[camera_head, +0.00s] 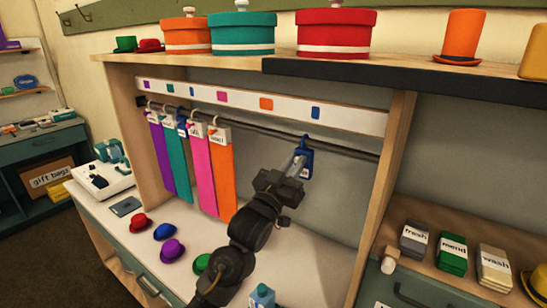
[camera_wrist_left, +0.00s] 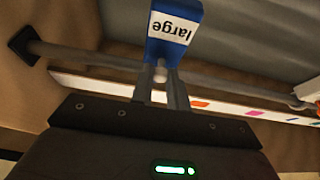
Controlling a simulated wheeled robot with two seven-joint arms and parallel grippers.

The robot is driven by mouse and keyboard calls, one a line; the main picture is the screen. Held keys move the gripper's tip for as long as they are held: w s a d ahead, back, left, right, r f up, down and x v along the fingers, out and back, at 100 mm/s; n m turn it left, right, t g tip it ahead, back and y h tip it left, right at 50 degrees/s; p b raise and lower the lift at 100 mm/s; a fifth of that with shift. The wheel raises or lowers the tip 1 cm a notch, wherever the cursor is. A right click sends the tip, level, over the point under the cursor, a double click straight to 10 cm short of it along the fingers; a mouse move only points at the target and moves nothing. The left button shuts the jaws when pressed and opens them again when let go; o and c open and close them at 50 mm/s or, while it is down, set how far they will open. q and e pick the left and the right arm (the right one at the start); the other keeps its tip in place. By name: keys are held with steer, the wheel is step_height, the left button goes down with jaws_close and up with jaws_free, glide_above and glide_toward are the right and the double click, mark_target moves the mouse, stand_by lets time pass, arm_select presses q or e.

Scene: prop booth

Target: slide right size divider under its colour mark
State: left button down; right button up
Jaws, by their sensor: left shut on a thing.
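A blue divider (camera_head: 306,165) is at the rail (camera_head: 345,150), below the rightmost blue mark (camera_head: 315,112) on the white strip (camera_head: 345,118). In the left wrist view the divider (camera_wrist_left: 174,32) reads "large", upside down. My left gripper (camera_head: 298,166) is shut on it; its fingers also show in the left wrist view (camera_wrist_left: 161,80). Another dark blue piece (camera_head: 182,127) sits among the hanging strips at the left, partly hidden. Purple (camera_head: 160,155), teal (camera_head: 179,165), pink (camera_head: 201,172) and orange (camera_head: 222,182) strips hang there. My right gripper is not in view.
Several small hats lie on the white counter (camera_head: 140,242) below, including a purple one (camera_head: 172,251). Hat boxes stand on the top shelf (camera_head: 400,74). A wooden upright (camera_head: 386,180) bounds the rail at the right. The rail between the orange strip and the divider is clear.

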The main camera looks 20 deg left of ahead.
arm_select(q)
steer(key=shift+s+d, duration=0.25)
steer(key=shift+d, duration=0.4)
steer(key=shift+s+d, duration=0.1)
steer(key=shift+d, duration=0.15)
steer(key=shift+s+d, duration=0.1)
steer(key=shift+d, duration=0.2)
steer(key=c, duration=1.4)
jaws_free()
steer(key=shift+o, duration=0.2)
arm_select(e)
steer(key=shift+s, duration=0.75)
